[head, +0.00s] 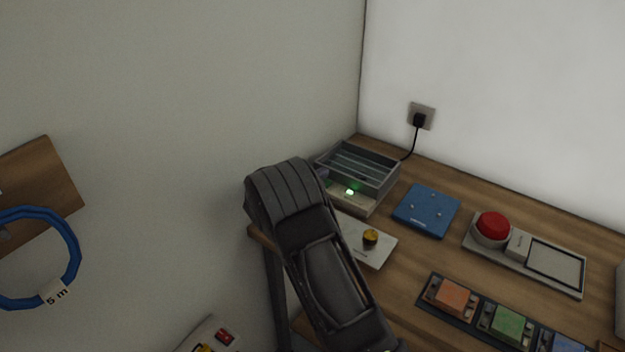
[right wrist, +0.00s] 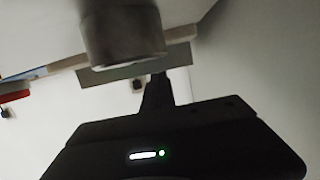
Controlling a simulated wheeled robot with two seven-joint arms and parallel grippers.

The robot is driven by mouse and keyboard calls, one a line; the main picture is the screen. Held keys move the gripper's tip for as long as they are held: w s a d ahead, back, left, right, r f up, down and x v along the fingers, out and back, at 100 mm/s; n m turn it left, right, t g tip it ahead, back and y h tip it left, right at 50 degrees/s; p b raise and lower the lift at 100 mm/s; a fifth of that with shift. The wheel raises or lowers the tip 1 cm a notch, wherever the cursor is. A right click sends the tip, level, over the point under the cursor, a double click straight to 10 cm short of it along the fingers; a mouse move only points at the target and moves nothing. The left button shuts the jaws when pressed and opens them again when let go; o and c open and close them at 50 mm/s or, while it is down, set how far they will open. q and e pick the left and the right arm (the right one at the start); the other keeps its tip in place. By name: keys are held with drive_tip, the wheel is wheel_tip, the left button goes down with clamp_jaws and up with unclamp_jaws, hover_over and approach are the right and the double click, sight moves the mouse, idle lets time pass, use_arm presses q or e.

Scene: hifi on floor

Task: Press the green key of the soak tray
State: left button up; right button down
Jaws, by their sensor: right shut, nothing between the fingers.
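The soak tray (head: 376,184) is a grey, open-topped box at the back left of the wooden bench in the head view. Its green key (head: 350,191) glows on the pale front strip. My right arm stands in front and to the left of it, covering the bench's left corner; its fingers are hidden there. In the right wrist view my right gripper (right wrist: 158,80) is shut and empty, its narrow dark fingers pointing toward a blurred grey strip. I cannot tell whether they touch anything. The green key cannot be made out there. My left gripper is not in view.
A pale plate with a yellow knob (head: 370,238) lies in front of the tray. A blue plate (head: 427,211), a red button (head: 493,227) and a row of coloured blocks (head: 510,324) stand to the right. A blue ring (head: 74,262) hangs at left.

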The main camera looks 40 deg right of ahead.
drive_tip(key=b+v, duration=0.1)
drive_tip(key=v, duration=0.2)
drive_tip(key=shift+w+r, duration=0.2)
use_arm(q)
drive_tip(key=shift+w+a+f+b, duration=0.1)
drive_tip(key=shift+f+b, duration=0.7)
drive_tip(key=shift+b, duration=0.1)
use_arm(e)
drive_tip(key=v, duration=0.7)
drive_tip(key=shift+s+a+r, duration=0.15)
drive_tip(key=shift+r, duration=0.2)
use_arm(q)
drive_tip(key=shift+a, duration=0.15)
use_arm(e)
drive_tip(key=shift+a, duration=0.1)
